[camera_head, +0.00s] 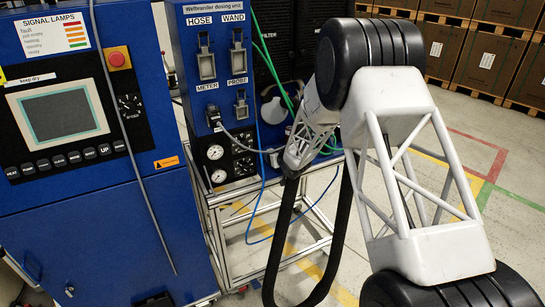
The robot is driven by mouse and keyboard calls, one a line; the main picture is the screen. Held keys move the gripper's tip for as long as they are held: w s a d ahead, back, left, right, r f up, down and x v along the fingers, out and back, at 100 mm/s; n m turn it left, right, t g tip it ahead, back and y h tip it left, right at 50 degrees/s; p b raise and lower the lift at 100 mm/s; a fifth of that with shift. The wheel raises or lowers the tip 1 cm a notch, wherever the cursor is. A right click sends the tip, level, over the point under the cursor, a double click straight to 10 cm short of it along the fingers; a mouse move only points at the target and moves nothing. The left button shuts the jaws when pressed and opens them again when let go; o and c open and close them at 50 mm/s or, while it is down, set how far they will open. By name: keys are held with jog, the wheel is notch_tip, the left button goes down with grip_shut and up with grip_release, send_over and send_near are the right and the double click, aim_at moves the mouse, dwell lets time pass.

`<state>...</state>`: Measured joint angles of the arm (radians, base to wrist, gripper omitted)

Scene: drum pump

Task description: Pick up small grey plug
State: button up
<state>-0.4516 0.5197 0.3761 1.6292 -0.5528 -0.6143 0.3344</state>
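The small grey plug (213,116) appears to sit in the METER holder on the blue dosing unit, though it is too small to make out clearly. A thin grey cable (240,143) runs from it down and right towards the end of my arm. My gripper (288,172) is at the end of the white lattice arm, in front of the unit's lower right part, right of and below the METER holder. Its fingers are small, dark and partly hidden, so I cannot tell if they are open or hold anything.
HOSE (206,64), WAND (239,59) and PROBE (241,105) holders surround METER. Gauges (215,152) sit below. Green and blue hoses (264,195) and a thick black loop (278,255) hang near my gripper. A blue control cabinet (85,220) stands left; boxes (487,62) stand behind.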

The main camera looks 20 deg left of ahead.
dwell(0.5)
jog(key=c, duration=1.2)
jog(key=shift+r, duration=0.1)
jog(key=shift+r, duration=0.7)
notch_tip(320, 180, up, 2)
jog(key=shift+r, duration=0.1)
jog(key=s+d, duration=0.2)
jog(key=s, duration=0.2)
jog(key=s+d+r, duration=0.1)
jog(key=s+d, duration=0.2)
jog(key=s, duration=0.2)
jog(key=s+d, duration=0.2)
jog(key=s, duration=0.3)
jog(key=shift+d+r, duration=0.15)
jog(key=shift+d, duration=0.15)
